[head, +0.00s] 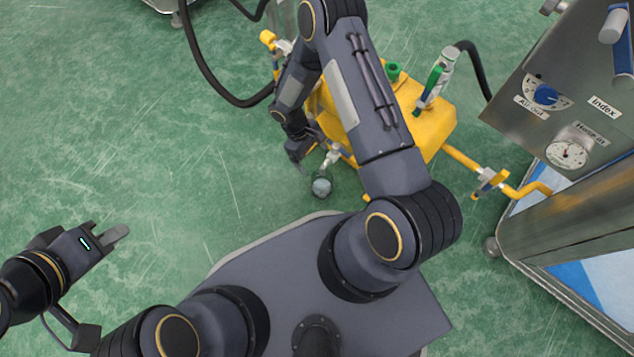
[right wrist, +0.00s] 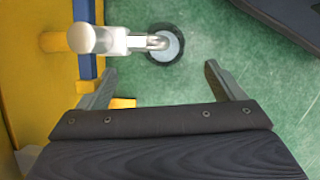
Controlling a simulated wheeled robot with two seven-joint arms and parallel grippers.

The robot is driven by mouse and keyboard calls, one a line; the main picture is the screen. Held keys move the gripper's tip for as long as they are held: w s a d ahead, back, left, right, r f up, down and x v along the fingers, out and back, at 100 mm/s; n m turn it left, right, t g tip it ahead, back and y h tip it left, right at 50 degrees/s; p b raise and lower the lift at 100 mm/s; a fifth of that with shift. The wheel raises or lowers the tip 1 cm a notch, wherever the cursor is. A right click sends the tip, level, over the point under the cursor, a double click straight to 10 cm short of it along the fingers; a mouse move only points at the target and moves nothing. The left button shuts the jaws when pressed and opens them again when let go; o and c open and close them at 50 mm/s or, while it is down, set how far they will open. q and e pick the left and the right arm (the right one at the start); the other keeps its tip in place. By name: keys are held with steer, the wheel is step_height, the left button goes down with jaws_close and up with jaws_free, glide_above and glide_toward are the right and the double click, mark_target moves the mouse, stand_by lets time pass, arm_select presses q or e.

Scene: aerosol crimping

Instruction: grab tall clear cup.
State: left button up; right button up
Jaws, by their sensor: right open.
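I cannot make out a tall clear cup for certain in either view. A pale, greyish see-through shape (head: 284,18) shows at the top of the head view, partly hidden by my right arm; I cannot tell what it is. My right gripper (right wrist: 160,82) is open, with nothing between its fingers. It is low beside the yellow cart (head: 428,125), near a metal fitting and a caster wheel (right wrist: 165,43); the wheel also shows in the head view (head: 321,187). My left gripper (head: 118,236) is over bare floor at the left; its opening is unclear.
A white and green bottle-like thing (head: 437,80) and a green cap-like piece (head: 393,71) are on the cart. A steel machine with a gauge (head: 567,154) and a blue dial (head: 545,95) stands at the right. A black hose (head: 205,75) curves behind. The left floor is clear.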

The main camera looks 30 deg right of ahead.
steer(key=b, duration=0.2)
glide_above(319, 176)
steer(key=a, duration=0.2)
step_height(319, 176, down, 5)
steer(key=b+x, duration=0.2)
steer(key=x, duration=0.3)
steer(key=shift+s+a+f+b, duration=0.1)
steer(key=shift+s+f+b, duration=0.2)
steer(key=shift+b, duration=0.1)
steer(key=c, duration=1.4)
steer(key=shift+r, duration=0.15)
